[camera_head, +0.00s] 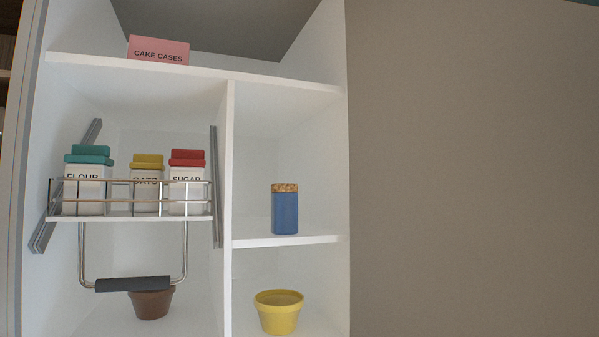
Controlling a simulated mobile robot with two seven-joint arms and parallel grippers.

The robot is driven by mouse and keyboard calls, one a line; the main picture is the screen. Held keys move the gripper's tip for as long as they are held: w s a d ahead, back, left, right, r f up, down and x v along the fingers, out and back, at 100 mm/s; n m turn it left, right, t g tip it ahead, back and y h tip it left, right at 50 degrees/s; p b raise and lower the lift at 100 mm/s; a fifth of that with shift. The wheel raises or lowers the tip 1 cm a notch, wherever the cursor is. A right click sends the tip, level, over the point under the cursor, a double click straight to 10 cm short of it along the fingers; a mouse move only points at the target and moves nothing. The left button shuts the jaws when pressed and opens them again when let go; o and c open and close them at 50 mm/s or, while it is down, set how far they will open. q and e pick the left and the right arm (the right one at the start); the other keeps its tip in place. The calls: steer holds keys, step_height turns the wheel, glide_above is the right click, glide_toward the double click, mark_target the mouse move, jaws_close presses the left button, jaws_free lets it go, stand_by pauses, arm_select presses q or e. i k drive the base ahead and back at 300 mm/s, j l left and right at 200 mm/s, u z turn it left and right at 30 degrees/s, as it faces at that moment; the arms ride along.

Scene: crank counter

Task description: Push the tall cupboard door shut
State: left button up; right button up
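The tall cupboard (230,140) stands open, with its white shelves and inner walls in plain view. A plain grey-brown panel (470,170) fills the right side of the picture beside the cupboard. A narrow pale grey strip (22,150) runs down the cupboard's left side. I cannot tell for sure which of these is the door, and no door handle shows. Neither of my grippers is in view.
A pull-down rack (130,217) holds flour (85,182), oats (147,185) and sugar (187,183) jars; its dark handle (132,284) hangs below. Inside are a pink cake-cases box (158,50), blue jar (285,212), brown pot (152,304) and yellow pot (278,315).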

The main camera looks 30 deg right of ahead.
mark_target(474, 125)
steer(key=k+l+u, duration=0.1)
steer(key=k+l, duration=0.15)
steer(key=k, duration=0.25)
steer(key=k+l, duration=0.2)
steer(key=k, duration=0.25)
steer(key=k+l+u, duration=0.15)
steer(key=k, duration=0.35)
steer(key=k+l, duration=0.2)
steer(key=k, duration=0.3)
steer(key=l+u, duration=0.15)
steer(key=l, duration=1.15)
steer(key=l+u, duration=0.15)
steer(key=l, duration=1.1)
steer(key=k, duration=0.05)
